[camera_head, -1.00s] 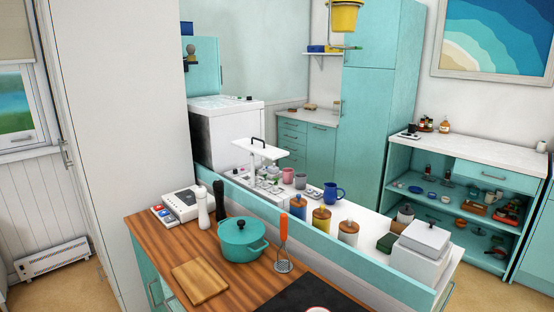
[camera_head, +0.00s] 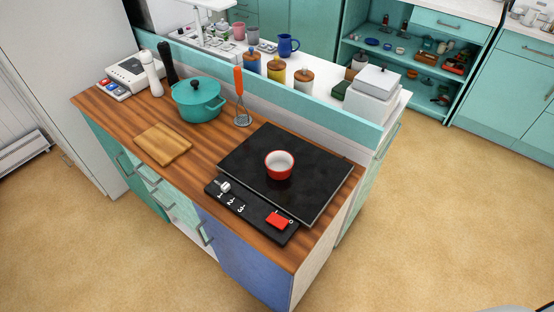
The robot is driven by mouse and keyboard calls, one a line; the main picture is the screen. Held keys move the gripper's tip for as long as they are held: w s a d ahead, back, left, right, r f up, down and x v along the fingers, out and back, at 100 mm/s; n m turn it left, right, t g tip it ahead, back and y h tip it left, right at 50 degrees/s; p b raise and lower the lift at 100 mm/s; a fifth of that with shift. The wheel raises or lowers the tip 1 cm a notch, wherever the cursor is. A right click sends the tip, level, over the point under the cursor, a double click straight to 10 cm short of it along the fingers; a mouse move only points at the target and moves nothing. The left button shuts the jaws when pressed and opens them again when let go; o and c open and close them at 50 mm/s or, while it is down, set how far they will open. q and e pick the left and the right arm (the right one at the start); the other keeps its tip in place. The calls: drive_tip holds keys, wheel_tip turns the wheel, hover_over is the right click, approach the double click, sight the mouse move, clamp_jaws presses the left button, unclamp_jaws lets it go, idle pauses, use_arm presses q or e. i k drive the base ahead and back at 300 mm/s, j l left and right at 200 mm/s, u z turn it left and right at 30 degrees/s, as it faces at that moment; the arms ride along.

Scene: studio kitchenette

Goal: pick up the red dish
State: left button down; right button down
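The red dish (camera_head: 280,165) is a small round bowl, red outside and white inside. It stands upright on the black cooktop (camera_head: 318,191), near its middle, on the wooden counter (camera_head: 205,156). It looks empty and nothing covers it. Neither of my grippers shows in the head view. A small dark and bluish shape at the bottom right edge is too cut off to tell.
A control panel with a red switch (camera_head: 277,221) lies at the cooktop's front. A teal pot (camera_head: 198,100), an orange-handled masher (camera_head: 240,98) and a cutting board (camera_head: 162,144) stand left of it. A teal ledge (camera_head: 290,93) runs behind. The floor (camera_head: 430,210) at right is clear.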

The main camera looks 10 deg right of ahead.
sight(279, 164)
drive_tip(key=l+u, duration=0.3)
drive_tip(key=l, duration=1.1)
